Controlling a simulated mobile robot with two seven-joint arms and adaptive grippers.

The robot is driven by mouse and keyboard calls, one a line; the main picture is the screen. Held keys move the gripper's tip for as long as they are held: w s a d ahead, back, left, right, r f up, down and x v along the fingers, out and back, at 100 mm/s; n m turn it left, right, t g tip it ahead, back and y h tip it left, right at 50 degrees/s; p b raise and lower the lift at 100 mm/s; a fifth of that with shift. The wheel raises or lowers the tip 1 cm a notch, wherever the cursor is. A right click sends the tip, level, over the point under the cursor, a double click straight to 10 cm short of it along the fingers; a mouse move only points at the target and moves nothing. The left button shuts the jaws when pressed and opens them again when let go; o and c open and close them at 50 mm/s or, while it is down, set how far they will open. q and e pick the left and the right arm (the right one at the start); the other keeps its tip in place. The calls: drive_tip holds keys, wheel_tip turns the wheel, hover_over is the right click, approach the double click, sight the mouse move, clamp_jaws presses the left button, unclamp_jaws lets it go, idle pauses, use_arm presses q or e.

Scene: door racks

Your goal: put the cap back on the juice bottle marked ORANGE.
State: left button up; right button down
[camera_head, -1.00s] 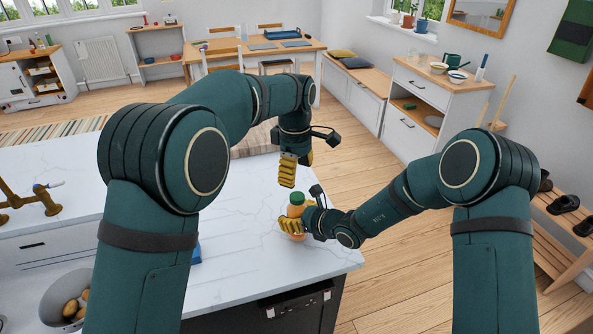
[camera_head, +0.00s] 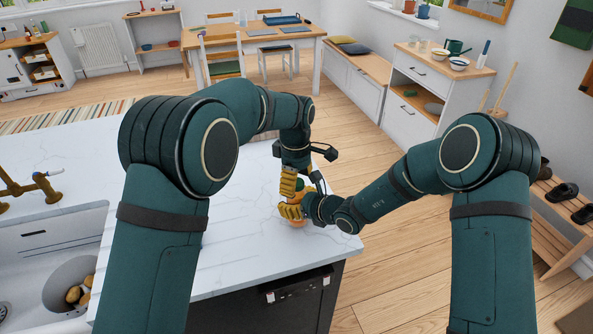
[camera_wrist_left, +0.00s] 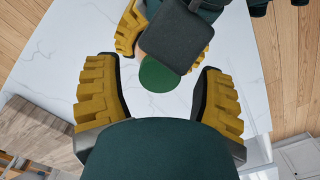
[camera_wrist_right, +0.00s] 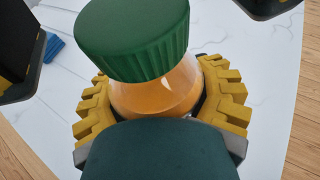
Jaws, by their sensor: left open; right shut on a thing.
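The juice bottle (camera_wrist_right: 155,92) holds orange liquid and stands upright in my right gripper (camera_head: 290,211), which is shut around its body. A ribbed green cap (camera_wrist_right: 132,42) sits on top of the bottle; I cannot tell whether it is screwed tight. My left gripper (camera_head: 289,187) is open and points down over the bottle. In the left wrist view the cap (camera_wrist_left: 160,77) shows between its spread fingertips, with gaps on both sides. No ORANGE mark can be read, as the fingers hide most of the bottle.
A sink with a grey bowl (camera_head: 58,285) lies at the left, near a brass tap (camera_head: 30,188). A blue item (camera_wrist_right: 53,47) lies on the counter.

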use_arm(q)
drive_tip(key=shift+f, duration=0.25)
clamp_jaws()
drive_tip(key=m, duration=0.6)
drive_tip(key=shift+m, duration=0.4)
drive_tip(key=shift+c, duration=0.6)
unclamp_jaws()
